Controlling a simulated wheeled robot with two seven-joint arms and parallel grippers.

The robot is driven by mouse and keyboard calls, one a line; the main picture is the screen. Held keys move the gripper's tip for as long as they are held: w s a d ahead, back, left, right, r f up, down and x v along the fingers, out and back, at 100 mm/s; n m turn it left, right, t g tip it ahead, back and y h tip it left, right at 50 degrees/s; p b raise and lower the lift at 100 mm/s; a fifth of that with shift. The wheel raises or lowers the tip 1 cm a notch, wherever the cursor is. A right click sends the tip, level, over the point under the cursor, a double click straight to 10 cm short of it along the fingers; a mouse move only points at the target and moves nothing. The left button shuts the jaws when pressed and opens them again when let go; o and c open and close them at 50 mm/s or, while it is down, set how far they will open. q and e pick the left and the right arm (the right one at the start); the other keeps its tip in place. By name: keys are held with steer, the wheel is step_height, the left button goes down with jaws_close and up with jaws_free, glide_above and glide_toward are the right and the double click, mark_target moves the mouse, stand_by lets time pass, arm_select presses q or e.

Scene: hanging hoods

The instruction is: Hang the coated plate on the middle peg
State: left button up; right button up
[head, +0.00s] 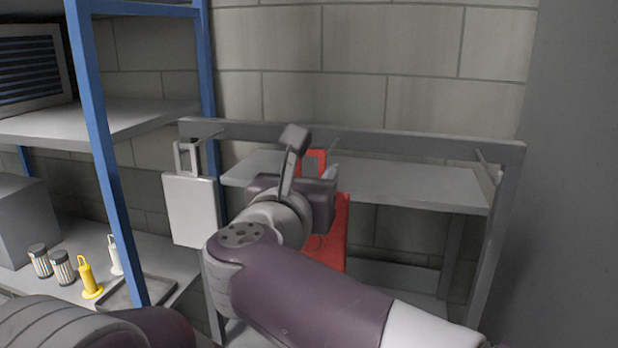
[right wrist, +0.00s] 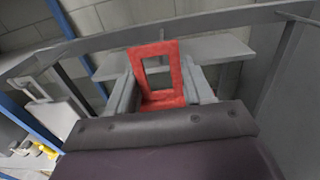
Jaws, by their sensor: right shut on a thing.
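The coated plate (head: 340,232) is red, with a rectangular opening in its upper part. My right gripper (head: 312,168) is shut on it and holds it upright in front of the rack; my gripper and arm hide much of it in the head view. In the right wrist view the red frame (right wrist: 178,72) rises between the two grey fingers (right wrist: 160,95). The middle peg (head: 334,144) shows just behind and above the gripper on the rack's top rail (head: 400,146). Whether the opening lines up with the peg, I cannot tell. My left gripper is out of view.
A white plate (head: 189,210) hangs at the left peg (head: 212,134). The right peg (head: 481,156) is bare. A grey shelf (head: 420,186) runs behind the rail. A blue-posted shelf unit (head: 92,120) stands left, holding yellow (head: 90,280) and white items, canisters (head: 62,267) and a tray (head: 160,288).

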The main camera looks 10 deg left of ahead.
steer(key=shift+w, duration=0.25)
stand_by(0.3)
steer(key=shift+w+d, duration=0.1)
steer(key=shift+w, duration=0.95)
